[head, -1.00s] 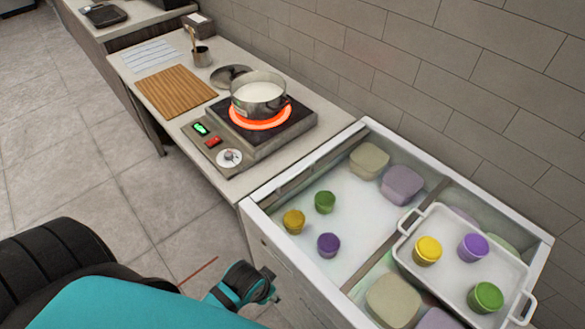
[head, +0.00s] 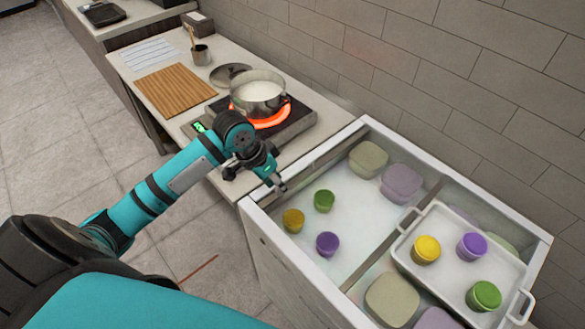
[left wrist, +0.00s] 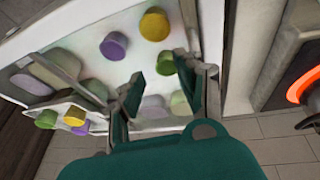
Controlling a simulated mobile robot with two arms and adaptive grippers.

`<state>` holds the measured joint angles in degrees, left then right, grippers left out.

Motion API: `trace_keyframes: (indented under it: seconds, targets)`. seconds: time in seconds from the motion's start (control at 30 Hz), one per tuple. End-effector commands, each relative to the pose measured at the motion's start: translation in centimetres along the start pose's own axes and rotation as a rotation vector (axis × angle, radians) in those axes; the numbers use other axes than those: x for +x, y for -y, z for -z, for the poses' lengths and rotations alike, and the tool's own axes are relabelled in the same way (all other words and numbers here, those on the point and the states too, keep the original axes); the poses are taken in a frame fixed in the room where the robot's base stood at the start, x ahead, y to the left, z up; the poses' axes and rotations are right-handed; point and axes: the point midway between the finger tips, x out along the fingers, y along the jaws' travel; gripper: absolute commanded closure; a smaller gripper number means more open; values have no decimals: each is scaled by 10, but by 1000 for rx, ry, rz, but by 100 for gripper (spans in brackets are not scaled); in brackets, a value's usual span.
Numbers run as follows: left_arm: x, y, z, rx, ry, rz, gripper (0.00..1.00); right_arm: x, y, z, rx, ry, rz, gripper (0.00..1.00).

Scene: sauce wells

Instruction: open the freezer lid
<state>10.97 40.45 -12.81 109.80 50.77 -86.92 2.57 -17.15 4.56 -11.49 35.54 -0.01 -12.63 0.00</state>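The freezer (head: 255,228) stands at the right, its inside visible from above. I cannot tell whether a clear lid covers it. A dark strip (head: 310,176) runs along its left end and a bar (head: 408,222) crosses its middle. My left gripper (head: 279,186) is above the freezer's left end, near the strip; contact cannot be judged. In the left wrist view its fingers (left wrist: 160,88) are apart with nothing held. A yellow cup (head: 293,221), a green cup (head: 324,201) and a purple cup (head: 327,244) show in the left half. My right gripper is not in view.
A white tray (head: 404,253) with yellow, purple and green cups is over the freezer's right half. Left of the freezer, a pot (head: 259,94) sits on a glowing burner (head: 285,118), close behind my left arm. A brick wall (head: 480,90) bounds the back.

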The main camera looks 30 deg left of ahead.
Motion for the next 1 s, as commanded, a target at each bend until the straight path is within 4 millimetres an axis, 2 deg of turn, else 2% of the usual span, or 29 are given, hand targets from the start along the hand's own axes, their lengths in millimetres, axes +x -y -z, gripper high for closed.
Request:
trace_keyframes:
  seconds: [0.03,0.1,0.2,0.3,0.37,0.57,1.0]
  targets:
    - [-22,23,18,-15,-12,7,64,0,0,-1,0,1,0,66]
    - [-46,41,34,-38,-24,-7,64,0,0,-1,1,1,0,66]
    - [-72,58,48,-67,-40,-23,64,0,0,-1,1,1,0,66]
    - [-85,65,55,-83,-50,-35,64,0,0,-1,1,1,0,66]
    - [-85,66,56,-86,-52,-39,64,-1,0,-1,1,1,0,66]
    - [-58,64,58,-89,-50,-44,64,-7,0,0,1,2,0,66]
    - [38,60,63,-88,-51,-42,64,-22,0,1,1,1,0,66]
